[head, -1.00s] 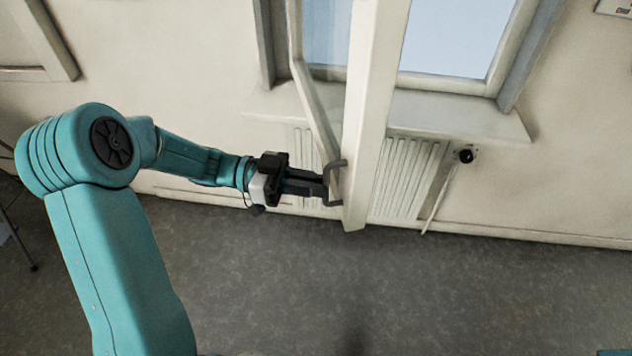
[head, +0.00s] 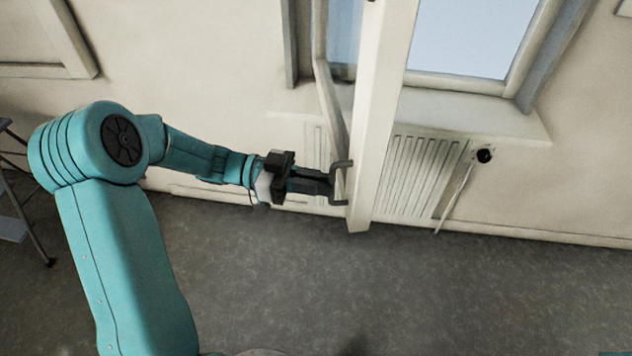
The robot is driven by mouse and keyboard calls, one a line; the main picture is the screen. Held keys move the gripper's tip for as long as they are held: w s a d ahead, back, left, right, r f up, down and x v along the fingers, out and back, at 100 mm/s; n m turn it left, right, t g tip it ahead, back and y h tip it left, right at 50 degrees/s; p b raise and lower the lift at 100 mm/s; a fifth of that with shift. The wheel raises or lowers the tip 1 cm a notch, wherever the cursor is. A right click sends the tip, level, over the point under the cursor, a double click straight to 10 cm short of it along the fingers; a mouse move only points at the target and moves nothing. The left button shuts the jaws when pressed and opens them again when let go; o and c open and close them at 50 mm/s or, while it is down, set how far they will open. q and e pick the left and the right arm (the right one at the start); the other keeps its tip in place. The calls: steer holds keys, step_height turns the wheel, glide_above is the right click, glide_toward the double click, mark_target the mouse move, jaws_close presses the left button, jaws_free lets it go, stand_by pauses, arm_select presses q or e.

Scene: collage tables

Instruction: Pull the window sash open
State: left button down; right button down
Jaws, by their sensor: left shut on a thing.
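The window sash (head: 377,110) is a white frame that stands swung out from the wall into the room, seen nearly edge-on. Its grey bar handle (head: 346,183) is on the lower left side of the sash. My left gripper (head: 330,186) comes in from the left and is shut on the handle. The fixed window frame (head: 462,82) is behind, with pale blue sky in its opening. Part of the handle is hidden by the gripper's fingers. My right gripper is not in view.
A white sill (head: 470,112) juts out below the window, above a ribbed radiator (head: 412,178) with a dark valve knob (head: 485,156). A dark-legged stand (head: 22,215) is at the left edge. The grey floor in front is clear.

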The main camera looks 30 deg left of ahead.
arm_select(q)
steer(key=shift+w+a+r+t, duration=0.1)
steer(key=shift+w+r+t, duration=0.05)
steer(key=shift+w+t, duration=0.15)
steer(key=c, duration=1.2)
jaws_free()
steer(key=shift+o, duration=0.2)
steer(key=shift+w+a+f, duration=0.15)
steer(key=shift+f, duration=0.05)
steer(key=b+v, duration=0.2)
steer(key=v, duration=1.4)
steer(key=shift+b, duration=0.35)
steer(key=shift+a+r, duration=0.1)
steer(key=shift+r, duration=0.05)
